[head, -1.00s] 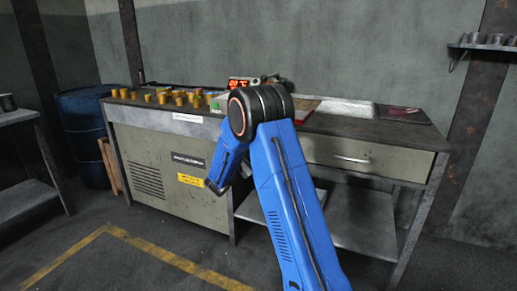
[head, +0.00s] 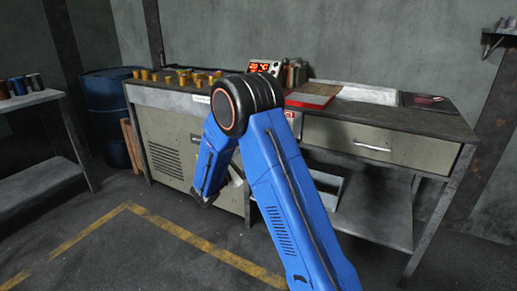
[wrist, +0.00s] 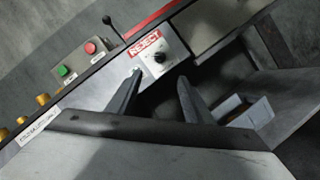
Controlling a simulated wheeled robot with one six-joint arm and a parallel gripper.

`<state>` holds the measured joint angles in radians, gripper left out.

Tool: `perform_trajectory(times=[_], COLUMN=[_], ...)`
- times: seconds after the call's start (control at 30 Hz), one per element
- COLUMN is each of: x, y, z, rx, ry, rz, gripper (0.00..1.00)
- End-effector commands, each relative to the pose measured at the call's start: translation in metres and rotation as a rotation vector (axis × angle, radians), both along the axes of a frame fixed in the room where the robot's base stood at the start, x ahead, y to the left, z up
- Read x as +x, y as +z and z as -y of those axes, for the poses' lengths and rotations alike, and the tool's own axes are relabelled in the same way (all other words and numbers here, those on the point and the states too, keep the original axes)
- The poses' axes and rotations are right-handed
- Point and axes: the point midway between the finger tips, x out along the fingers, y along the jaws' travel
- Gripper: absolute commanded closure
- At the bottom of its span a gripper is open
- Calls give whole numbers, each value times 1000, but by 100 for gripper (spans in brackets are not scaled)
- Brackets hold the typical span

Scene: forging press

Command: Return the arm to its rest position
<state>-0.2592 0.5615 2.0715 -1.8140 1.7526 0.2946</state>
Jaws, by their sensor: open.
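My blue arm (head: 290,205) rises from the bottom of the head view to a black elbow joint, then folds down to the left in front of the workbench. My gripper is mostly hidden behind the forearm there. In the wrist view my gripper (wrist: 158,88) shows two dark fingers spread apart with nothing between them. Past the fingertips is the bench front with a red REJECT label (wrist: 145,42) and a black knob (wrist: 160,57).
The workbench (head: 330,130) carries several brass pieces (head: 185,77), a red digital display (head: 262,68) and a red-edged board (head: 312,95). A blue barrel (head: 107,110) and a side table (head: 35,100) stand left. The yellow-lined floor (head: 150,260) is clear at front left.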

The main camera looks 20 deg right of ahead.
Motion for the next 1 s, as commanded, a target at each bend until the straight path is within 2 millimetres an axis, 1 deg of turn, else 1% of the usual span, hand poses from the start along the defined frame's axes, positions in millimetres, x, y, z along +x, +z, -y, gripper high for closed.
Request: perform_trajectory(times=[0.03,0.17,0.57,0.67,0.77,0.83,0.97,1.0], x=[-1,-3,-3,-5,-17,-31,-67,-80], y=[-1,-2,-2,1,9,17,32,36], z=[-3,-6,-6,-4,5,16,39,46], rx=[1,0,-1,7,38,77,177,211], ry=[1,0,-1,-7,-37,-72,-154,-179], rz=[0,0,0,2,4,6,12,14], gripper=[53,53,53,53,53,53,53,53])
